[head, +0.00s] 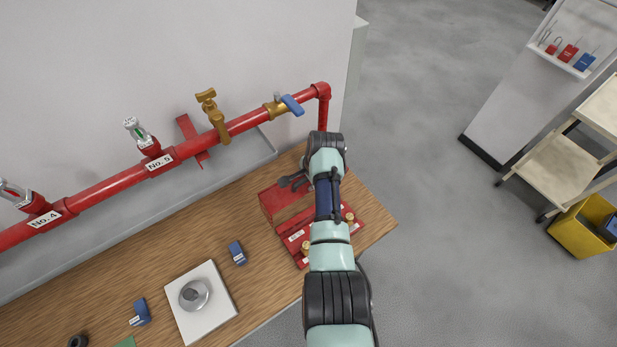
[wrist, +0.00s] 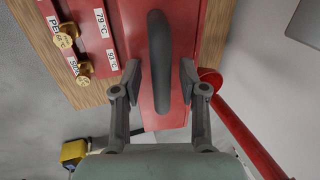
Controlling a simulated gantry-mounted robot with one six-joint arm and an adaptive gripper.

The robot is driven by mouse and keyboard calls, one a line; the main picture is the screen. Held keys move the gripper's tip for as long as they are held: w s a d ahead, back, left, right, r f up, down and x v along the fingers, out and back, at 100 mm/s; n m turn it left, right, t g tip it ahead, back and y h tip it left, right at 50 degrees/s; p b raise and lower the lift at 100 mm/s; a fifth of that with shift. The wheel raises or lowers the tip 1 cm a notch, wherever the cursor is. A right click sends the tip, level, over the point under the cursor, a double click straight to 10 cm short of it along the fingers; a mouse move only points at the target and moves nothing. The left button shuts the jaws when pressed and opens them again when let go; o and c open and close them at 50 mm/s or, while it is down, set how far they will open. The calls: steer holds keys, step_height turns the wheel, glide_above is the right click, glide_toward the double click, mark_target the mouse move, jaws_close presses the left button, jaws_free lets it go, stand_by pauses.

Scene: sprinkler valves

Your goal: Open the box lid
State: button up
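The red box (head: 278,205) sits on the wooden workbench near its right end, partly hidden by my arm. In the wrist view its red lid (wrist: 190,30) carries a dark arched handle (wrist: 160,60). My gripper (wrist: 160,78) is open, with one finger on each side of the handle and a visible gap to it on both sides. In the head view my gripper (head: 294,181) shows at the box, mostly behind my wrist. The lid appears closed, though my arm covers much of it.
A red rack with brass sprinkler heads (wrist: 84,68) and temperature labels lies beside the box. A red pipe (head: 115,184) with several valves runs along the wall behind. A blue item (head: 237,252) and a white plate (head: 217,317) lie left on the bench (head: 160,243).

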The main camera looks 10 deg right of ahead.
steer(key=v, duration=1.2)
